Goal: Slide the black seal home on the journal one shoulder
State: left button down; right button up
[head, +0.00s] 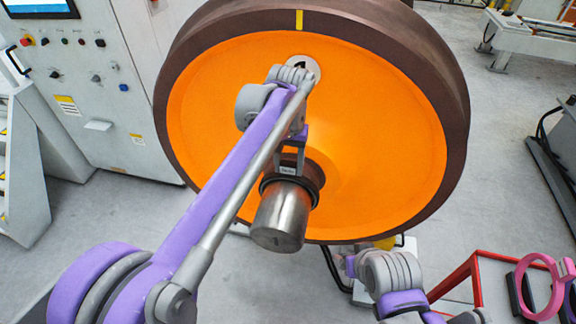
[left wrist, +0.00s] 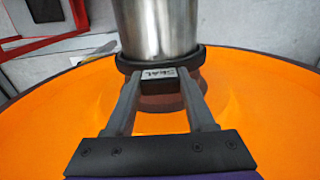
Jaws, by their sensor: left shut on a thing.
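The bright steel journal (head: 281,218) sticks out from the brown shoulder (head: 314,172) at the wheel's hub. The black seal (head: 264,184) is around the journal at its inner end, close to the brown shoulder. I cannot tell whether the two touch. My left gripper (head: 290,165) reaches it from above. In the left wrist view, the fingers (left wrist: 160,85) are shut on the seal's labelled block, and the black seal (left wrist: 203,54) rings the journal (left wrist: 158,25). The seal's far side is hidden. My right arm shows at the lower right, but its gripper is not visible.
The big wheel (head: 400,140) with its orange face fills the middle. A control cabinet (head: 130,100) stands at the left. A red stand (head: 478,262) at the lower right holds a pink ring (head: 556,290) and a black part. Grey floor (head: 500,170) is open at the right.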

pick_arm(q)
jog(key=shift+w+d, duration=0.25)
jog(key=shift+w, duration=0.55)
jog(key=shift+c, duration=0.8)
grip_release()
jog(key=shift+r, duration=0.1)
notch_tip(320, 180, up, 11)
jog(key=shift+f, duration=0.2)
